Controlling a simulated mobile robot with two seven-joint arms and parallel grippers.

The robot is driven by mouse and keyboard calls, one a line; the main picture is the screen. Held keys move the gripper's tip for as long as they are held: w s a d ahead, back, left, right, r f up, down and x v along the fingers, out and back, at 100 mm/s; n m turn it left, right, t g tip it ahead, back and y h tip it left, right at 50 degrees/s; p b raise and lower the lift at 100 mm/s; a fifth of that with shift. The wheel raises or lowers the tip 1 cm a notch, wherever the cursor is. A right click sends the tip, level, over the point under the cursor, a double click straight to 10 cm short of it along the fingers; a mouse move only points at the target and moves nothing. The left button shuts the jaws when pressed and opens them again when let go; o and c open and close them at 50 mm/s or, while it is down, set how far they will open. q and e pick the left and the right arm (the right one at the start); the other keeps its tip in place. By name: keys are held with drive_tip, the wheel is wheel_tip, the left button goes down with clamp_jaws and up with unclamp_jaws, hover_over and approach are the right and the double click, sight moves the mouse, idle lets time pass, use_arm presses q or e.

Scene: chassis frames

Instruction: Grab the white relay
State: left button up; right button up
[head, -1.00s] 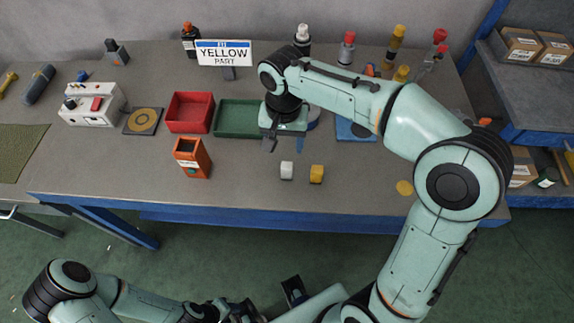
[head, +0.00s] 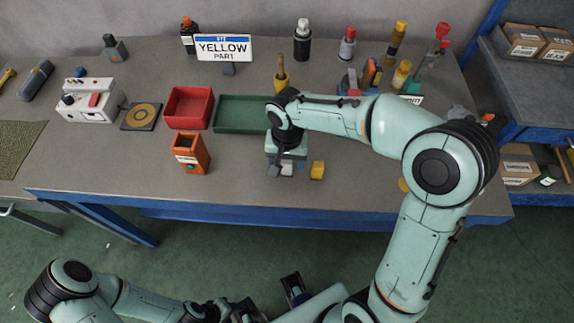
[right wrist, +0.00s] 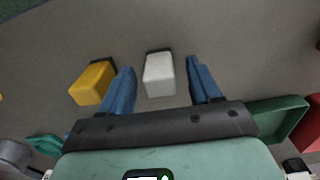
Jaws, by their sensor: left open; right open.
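The white relay (head: 287,169) lies on the grey bench near its front edge, mostly covered by my right gripper (head: 280,170) in the head view. In the right wrist view the white relay (right wrist: 159,75) lies between the two blue fingers of my right gripper (right wrist: 160,75). There is a gap on each side, so the fingers are open and apart from it. A yellow relay (head: 317,170) lies just right of it; in the right wrist view the yellow relay (right wrist: 92,83) is outside the left finger. My left gripper (head: 238,311) is low at the bottom edge, empty and away from the bench.
An orange bin (head: 192,155) stands left of the relays. A red tray (head: 187,124) and a green tray (head: 232,129) lie behind. A sign (head: 223,48) reads "YELLOW PART". Bottles and tools stand along the back.

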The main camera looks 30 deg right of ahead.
drive_tip(key=c, duration=1)
drive_tip(key=shift+r, duration=0.1)
drive_tip(key=shift+c, duration=0.2)
